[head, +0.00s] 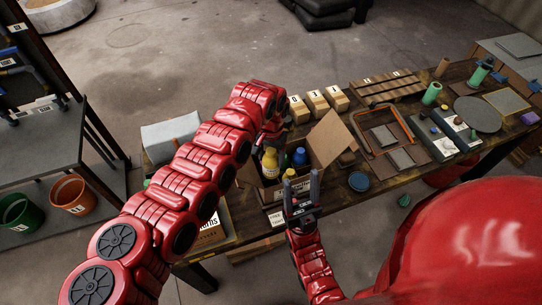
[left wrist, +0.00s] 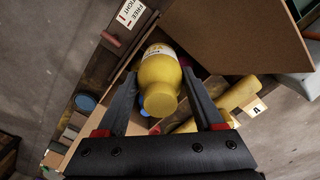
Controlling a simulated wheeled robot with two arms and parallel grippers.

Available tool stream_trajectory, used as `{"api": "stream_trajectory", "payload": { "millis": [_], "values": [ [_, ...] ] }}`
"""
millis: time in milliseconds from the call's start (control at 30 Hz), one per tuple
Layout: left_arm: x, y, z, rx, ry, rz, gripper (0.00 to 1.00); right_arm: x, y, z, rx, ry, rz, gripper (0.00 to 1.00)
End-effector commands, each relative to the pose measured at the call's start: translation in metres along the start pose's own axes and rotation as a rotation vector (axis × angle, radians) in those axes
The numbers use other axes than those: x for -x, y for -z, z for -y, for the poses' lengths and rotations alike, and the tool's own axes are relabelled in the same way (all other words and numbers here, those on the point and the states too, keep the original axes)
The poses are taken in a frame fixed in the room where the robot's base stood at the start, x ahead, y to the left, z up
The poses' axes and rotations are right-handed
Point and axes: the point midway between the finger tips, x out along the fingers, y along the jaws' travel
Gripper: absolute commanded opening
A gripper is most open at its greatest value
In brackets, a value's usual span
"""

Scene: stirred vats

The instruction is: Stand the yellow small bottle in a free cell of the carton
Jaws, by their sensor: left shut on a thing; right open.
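The yellow small bottle (head: 270,164) is held at the carton's opening in the head view. In the left wrist view the bottle (left wrist: 160,78) lies between the two fingers of my left gripper (left wrist: 160,80), which is shut on it. My left gripper (head: 270,146) is partly hidden by my arm in the head view. The open carton (head: 268,195) has raised flaps and holds a blue-topped bottle (head: 299,156). Its cells are mostly hidden, and I cannot tell whether the yellow bottle touches its floor. My right gripper (head: 301,179) is open in front of the carton.
A raised carton flap (head: 327,138) stands right of the opening; a flap (left wrist: 240,35) also fills the upper right in the left wrist view. Small labelled boxes (head: 317,102) stand behind. A tray (head: 366,118) and a blue round dish (head: 359,181) are to the right.

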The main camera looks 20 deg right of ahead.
Motion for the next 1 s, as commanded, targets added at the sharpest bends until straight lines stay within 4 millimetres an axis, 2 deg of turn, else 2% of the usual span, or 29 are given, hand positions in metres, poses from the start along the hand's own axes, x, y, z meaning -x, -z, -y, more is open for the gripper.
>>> {"api": "stream_trajectory", "payload": {
  "millis": [133, 633, 1000],
  "values": [
    [-0.007, 0.0, 0.0, -0.001, 0.0, -0.001, 0.0, 0.006, -0.001, 0.0, 0.0, 0.0, 0.0, 0.55],
    [-0.009, 0.0, 0.0, 0.0, 0.001, -0.001, 0.0, 0.007, -0.001, 0.0, 0.0, 0.0, 0.0, 0.55],
    [-0.026, 0.0, 0.0, -0.001, 0.0, -0.001, 0.0, 0.021, -0.004, 0.001, 0.0, 0.0, 0.0, 0.55]
  ]
}}
